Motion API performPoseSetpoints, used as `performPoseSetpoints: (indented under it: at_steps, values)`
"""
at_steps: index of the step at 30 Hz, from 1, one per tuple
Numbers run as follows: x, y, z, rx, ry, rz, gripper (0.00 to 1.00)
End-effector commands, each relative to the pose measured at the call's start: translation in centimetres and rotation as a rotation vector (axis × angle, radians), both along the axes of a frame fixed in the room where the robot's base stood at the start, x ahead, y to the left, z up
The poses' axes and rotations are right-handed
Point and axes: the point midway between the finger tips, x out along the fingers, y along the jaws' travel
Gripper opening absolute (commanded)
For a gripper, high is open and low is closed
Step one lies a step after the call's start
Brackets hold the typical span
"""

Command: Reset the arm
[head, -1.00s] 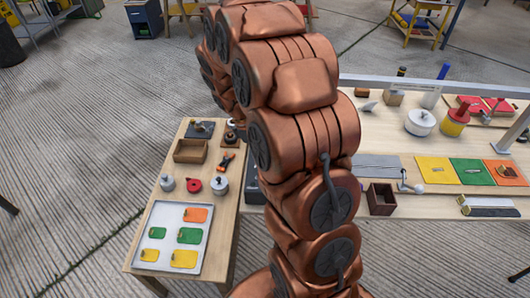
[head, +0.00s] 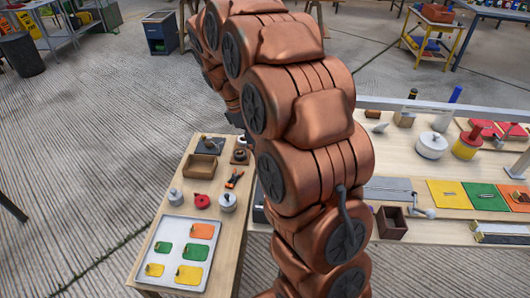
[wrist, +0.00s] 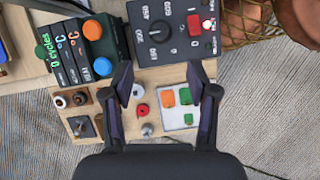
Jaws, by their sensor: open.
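My gripper (wrist: 160,78) is open in the wrist view, with its two dark fingers apart and nothing between them. It hangs above a small wooden table (wrist: 110,78). A dark control box (wrist: 155,50) with a dial and a red switch shows just beyond the fingertips. In the head view my copper arm fills the middle and hides my gripper.
The small table (head: 150,262) holds a white tray (head: 158,280) of coloured tags, lidded pots and an open wooden box (head: 200,168). A longer bench (head: 450,235) stands at right with coloured panels and a dark box (head: 390,225). Open floor (head: 80,150) lies left.

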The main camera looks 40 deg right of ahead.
Motion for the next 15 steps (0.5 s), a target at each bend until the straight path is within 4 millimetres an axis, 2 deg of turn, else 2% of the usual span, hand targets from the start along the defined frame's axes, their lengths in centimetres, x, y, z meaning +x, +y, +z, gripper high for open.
performPoseSetpoints:
  at_steps: [6,15]
  values:
    - [0.27,0.21,0.79,0.000,-0.002,-0.001,0.59]
    - [0.25,0.22,0.82,0.000,-0.001,-0.001,0.59]
